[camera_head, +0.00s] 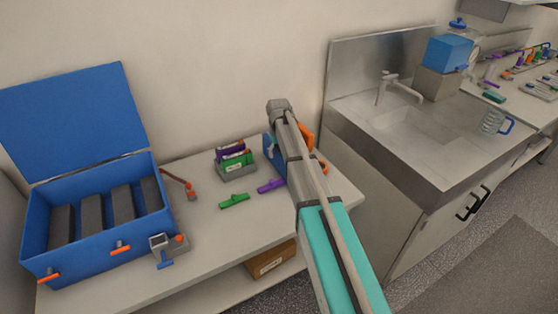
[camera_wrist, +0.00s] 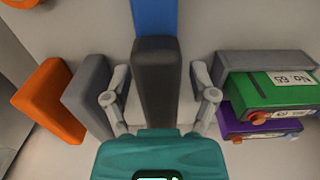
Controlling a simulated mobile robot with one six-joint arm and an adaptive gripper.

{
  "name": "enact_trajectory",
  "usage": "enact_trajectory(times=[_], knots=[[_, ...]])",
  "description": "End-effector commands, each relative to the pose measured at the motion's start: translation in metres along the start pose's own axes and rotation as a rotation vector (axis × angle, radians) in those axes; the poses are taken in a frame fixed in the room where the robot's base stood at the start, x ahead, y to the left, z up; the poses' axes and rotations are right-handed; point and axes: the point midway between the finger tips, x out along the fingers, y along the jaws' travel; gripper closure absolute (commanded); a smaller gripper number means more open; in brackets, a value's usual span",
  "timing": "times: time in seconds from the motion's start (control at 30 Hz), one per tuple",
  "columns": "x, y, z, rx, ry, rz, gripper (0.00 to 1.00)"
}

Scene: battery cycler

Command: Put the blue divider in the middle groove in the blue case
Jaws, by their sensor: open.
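The blue case (camera_head: 84,267) stands open on the left of the bench, its lid (camera_head: 75,120) raised. Several upright dark grey slabs (camera_head: 123,205) stand inside with gaps between them. A blue upright piece (camera_head: 269,149), probably the blue divider, stands near the wall, partly behind my arm. In the wrist view a blue strip (camera_wrist: 154,15) shows beyond a dark grey block (camera_wrist: 157,85); I cannot tell if they are one piece. My gripper (camera_wrist: 160,88) is open, with one finger on each side of the dark block. My arm hides the gripper in the head view.
A grey holder (camera_head: 237,171) with purple and green packs stands left of my arm. A grey and an orange piece (camera_wrist: 50,101) stand close to the left finger. Green (camera_head: 234,201) and purple (camera_head: 270,186) clips lie on the bench. A sink (camera_head: 425,135) is at right.

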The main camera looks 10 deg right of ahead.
Motion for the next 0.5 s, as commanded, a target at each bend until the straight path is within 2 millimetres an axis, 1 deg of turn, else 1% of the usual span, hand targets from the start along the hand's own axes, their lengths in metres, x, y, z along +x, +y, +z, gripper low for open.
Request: enact_trajectory(times=[0.23,0.27,0.4,0.47,0.5], knots=[[0.0000,-0.0002,-0.0001,0.000,0.000,0.000,0.26],[0.0000,-0.0002,0.0000,0.000,0.000,0.000,0.29],[0.0000,-0.0003,-0.0001,0.000,0.000,0.000,0.55],[0.0000,-0.0003,-0.0001,0.000,0.000,0.000,0.67],[0.0000,-0.0003,-0.0001,0.000,0.000,0.000,0.74]])
